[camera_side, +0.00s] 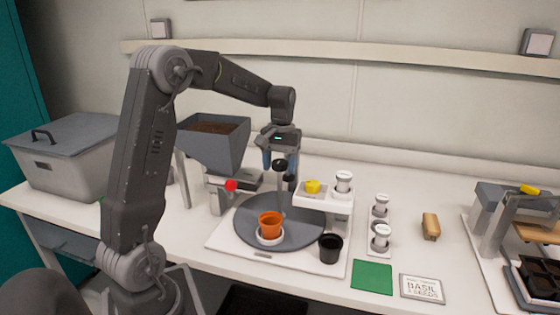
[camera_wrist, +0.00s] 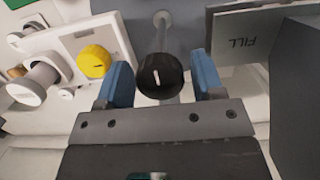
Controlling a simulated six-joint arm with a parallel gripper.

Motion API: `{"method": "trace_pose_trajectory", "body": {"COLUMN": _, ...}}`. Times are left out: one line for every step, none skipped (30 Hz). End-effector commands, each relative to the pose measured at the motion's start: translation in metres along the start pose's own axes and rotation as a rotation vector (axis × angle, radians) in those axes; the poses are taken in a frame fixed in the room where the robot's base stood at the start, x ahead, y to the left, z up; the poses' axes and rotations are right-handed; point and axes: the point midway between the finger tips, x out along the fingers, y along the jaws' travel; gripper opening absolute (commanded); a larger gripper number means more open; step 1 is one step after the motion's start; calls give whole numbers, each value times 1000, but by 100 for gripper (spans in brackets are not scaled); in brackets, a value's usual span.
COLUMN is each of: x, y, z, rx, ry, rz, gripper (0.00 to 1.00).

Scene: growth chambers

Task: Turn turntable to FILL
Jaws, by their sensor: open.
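The turntable (camera_side: 248,237) is a grey disc on a white base plate. An orange pot (camera_side: 270,224) stands in a white ring on its front part. A post rises from the disc to a black knob (camera_side: 280,165) with a white mark, which also shows in the wrist view (camera_wrist: 161,75). My gripper (camera_side: 281,160) is open, with its blue fingers on either side of the knob; in the wrist view (camera_wrist: 163,84) gaps show between the fingers and the knob. A grey plate reading FILL (camera_wrist: 240,42) is at the upper right of the wrist view.
A soil hopper (camera_side: 213,143) with a red knob (camera_side: 231,185) stands left of the post. A white stand (camera_side: 322,200) with a yellow dial (camera_side: 312,186) is close on the right. A black pot (camera_side: 330,248) stands at the base's right front. A green mat (camera_side: 372,277) lies farther right.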

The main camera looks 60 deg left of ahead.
Motion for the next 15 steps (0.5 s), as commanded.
{"method": "trace_pose_trajectory", "body": {"x": 0, "y": 0, "z": 0, "rx": 0, "ry": 0, "rz": 0, "gripper": 62}}
{"method": "trace_pose_trajectory", "body": {"x": 0, "y": 0, "z": 0, "rx": 0, "ry": 0, "rz": 0, "gripper": 62}}
{"method": "trace_pose_trajectory", "body": {"x": 0, "y": 0, "z": 0, "rx": 0, "ry": 0, "rz": 0, "gripper": 62}}
{"method": "trace_pose_trajectory", "body": {"x": 0, "y": 0, "z": 0, "rx": 0, "ry": 0, "rz": 0, "gripper": 59}}
{"method": "trace_pose_trajectory", "body": {"x": 0, "y": 0, "z": 0, "rx": 0, "ry": 0, "rz": 0, "gripper": 56}}
{"method": "trace_pose_trajectory", "body": {"x": 0, "y": 0, "z": 0, "rx": 0, "ry": 0, "rz": 0, "gripper": 52}}
{"method": "trace_pose_trajectory", "body": {"x": 0, "y": 0, "z": 0, "rx": 0, "ry": 0, "rz": 0, "gripper": 49}}
{"method": "trace_pose_trajectory", "body": {"x": 0, "y": 0, "z": 0, "rx": 0, "ry": 0, "rz": 0, "gripper": 46}}
{"method": "trace_pose_trajectory", "body": {"x": 0, "y": 0, "z": 0, "rx": 0, "ry": 0, "rz": 0, "gripper": 43}}
{"method": "trace_pose_trajectory", "body": {"x": 0, "y": 0, "z": 0, "rx": 0, "ry": 0, "rz": 0, "gripper": 40}}
{"method": "trace_pose_trajectory", "body": {"x": 0, "y": 0, "z": 0, "rx": 0, "ry": 0, "rz": 0, "gripper": 37}}
{"method": "trace_pose_trajectory", "body": {"x": 0, "y": 0, "z": 0, "rx": 0, "ry": 0, "rz": 0, "gripper": 33}}
{"method": "trace_pose_trajectory", "body": {"x": 0, "y": 0, "z": 0, "rx": 0, "ry": 1, "rz": 0, "gripper": 31}}
{"method": "trace_pose_trajectory", "body": {"x": 0, "y": 0, "z": 0, "rx": 1, "ry": 1, "rz": 0, "gripper": 31}}
{"method": "trace_pose_trajectory", "body": {"x": 0, "y": 0, "z": 0, "rx": 12, "ry": 1, "rz": -2, "gripper": 31}}
